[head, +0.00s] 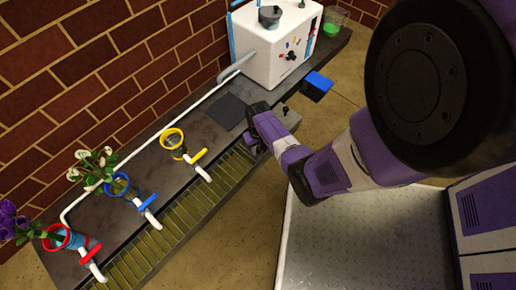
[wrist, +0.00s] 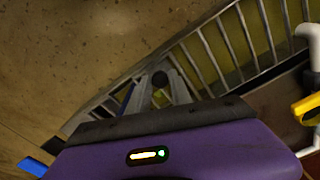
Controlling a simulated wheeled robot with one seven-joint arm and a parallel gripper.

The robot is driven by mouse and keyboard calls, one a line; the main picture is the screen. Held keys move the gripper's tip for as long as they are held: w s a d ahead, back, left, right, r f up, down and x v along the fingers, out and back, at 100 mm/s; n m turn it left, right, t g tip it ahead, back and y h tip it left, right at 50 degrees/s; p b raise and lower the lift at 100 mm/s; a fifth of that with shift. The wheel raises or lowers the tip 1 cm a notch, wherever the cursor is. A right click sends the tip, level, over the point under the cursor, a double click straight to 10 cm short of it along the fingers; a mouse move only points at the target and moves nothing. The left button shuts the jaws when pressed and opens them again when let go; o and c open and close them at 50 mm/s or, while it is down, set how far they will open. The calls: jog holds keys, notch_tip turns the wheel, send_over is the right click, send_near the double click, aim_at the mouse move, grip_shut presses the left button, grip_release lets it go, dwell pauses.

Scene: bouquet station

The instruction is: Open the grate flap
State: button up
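The grate flap (head: 185,212) is a long strip of metal bars along the front edge of the dark counter. In the wrist view its bars (wrist: 222,42) run diagonally over a yellowish channel, and it looks lowered in line with the counter. My gripper (head: 252,143) is at the strip's far end, low over the counter edge. In the wrist view the tips of my gripper (wrist: 160,88) are close around a small dark knob (wrist: 160,78) at the grate's edge. I cannot tell whether the fingers touch or grip the knob. In the head view my wrist hides this part.
The floor (head: 235,250) in front of the grate is clear.

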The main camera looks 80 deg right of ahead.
grip_shut()
dwell(1.1)
